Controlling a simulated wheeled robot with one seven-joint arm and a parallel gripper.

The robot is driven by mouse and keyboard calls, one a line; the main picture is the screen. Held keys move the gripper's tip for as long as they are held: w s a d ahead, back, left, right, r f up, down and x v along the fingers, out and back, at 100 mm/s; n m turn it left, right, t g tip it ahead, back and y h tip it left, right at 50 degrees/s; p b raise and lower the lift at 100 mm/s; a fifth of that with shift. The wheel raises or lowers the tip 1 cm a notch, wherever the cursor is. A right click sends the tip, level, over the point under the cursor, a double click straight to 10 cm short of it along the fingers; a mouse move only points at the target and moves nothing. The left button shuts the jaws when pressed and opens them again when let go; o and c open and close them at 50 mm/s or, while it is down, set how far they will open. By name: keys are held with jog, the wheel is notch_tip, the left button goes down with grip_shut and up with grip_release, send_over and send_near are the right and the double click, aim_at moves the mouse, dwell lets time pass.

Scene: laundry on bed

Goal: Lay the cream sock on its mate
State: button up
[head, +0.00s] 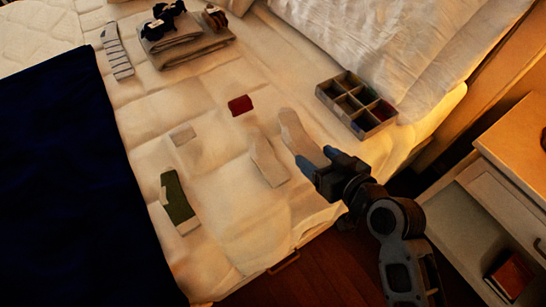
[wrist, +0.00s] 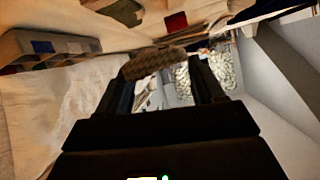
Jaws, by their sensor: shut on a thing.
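One cream sock (head: 298,135) stretches up and left from my gripper (head: 319,165) in the head view. My gripper is shut on its near end; I cannot tell how high the sock is above the bed. Its mate, another cream sock (head: 267,160), lies flat on the quilt just to the left, apart from the held one in the picture. In the wrist view a brownish knitted strip (wrist: 154,63), which looks like the held sock, spans the tips of my gripper's dark fingers.
A divided box (head: 331,93) stands right of the socks by the pillow (head: 390,40). A red cloth (head: 240,105), a small beige cloth (head: 182,134), a green sock (head: 177,197) and a striped sock (head: 117,52) lie left. A navy blanket (head: 70,180) covers the left side. An open drawer (head: 470,225) is right.

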jog(key=p, duration=0.1)
send_over(279, 176)
notch_tip(279, 176, down, 5)
jog(key=shift+f, duration=2.1)
jog(key=shift+f, duration=0.15)
jog(key=o, duration=1.4)
jog(key=shift+o, duration=0.2)
jog(key=shift+r, duration=0.2)
jog(key=v, duration=1.2)
jog(key=shift+b, duration=0.3)
